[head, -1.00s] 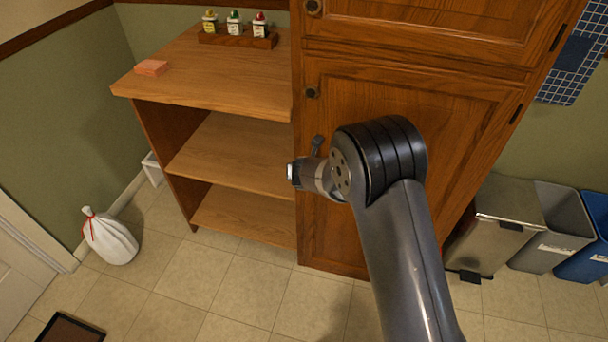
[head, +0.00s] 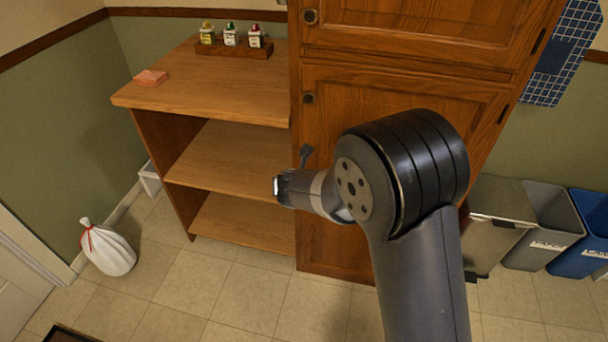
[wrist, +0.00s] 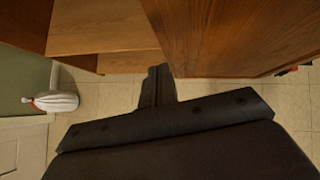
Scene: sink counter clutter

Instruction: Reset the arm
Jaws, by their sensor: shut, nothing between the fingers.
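My arm rises from the bottom of the head view, with its large dark joint in front of the wooden cabinet (head: 400,90). My gripper (head: 278,187) points left, in front of the open shelf unit (head: 215,160). In the wrist view my gripper (wrist: 158,70) shows as a narrow dark shape with its fingers together. It is shut and nothing shows between the fingers.
Several small bottles (head: 230,36) stand in a wooden rack on the shelf top, near a pink sponge-like block (head: 151,77). A white tied bag (head: 108,250) sits on the floor at left. Bins (head: 545,225) stand at right. Tiled floor (head: 220,290) is clear in front.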

